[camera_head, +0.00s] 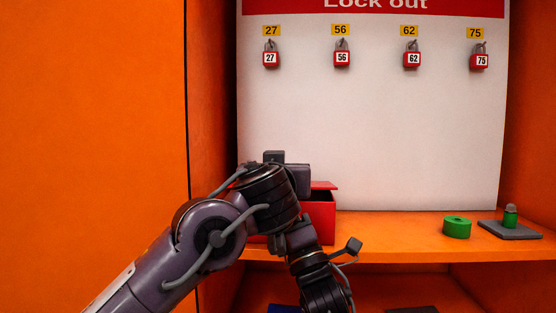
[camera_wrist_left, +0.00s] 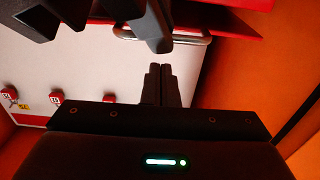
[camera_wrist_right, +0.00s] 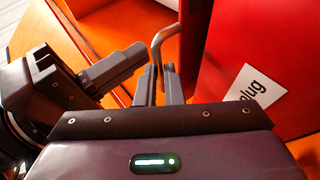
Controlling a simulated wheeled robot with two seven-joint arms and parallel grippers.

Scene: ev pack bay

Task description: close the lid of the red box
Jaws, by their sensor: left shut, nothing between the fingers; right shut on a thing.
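The red box (camera_head: 321,218) stands on the orange shelf, largely hidden behind my left arm. Its red lid (camera_head: 325,185) shows at the top and looks slightly raised; its exact angle is hidden. My left gripper (camera_wrist_left: 162,85) is shut and empty, close to a silver bar handle (camera_wrist_left: 190,40) at the red part. My right gripper (camera_wrist_right: 160,85) is shut on the silver handle (camera_wrist_right: 164,38), beside a red face of the box with a white "plug" label (camera_wrist_right: 252,88). In the head view both sets of fingertips are hidden behind my arms.
The two grippers are close together at the box. A white board (camera_head: 370,130) with several red padlocks stands behind. A green ring (camera_head: 456,227) and a green piece on a grey plate (camera_head: 510,231) sit to the right. The shelf between is clear.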

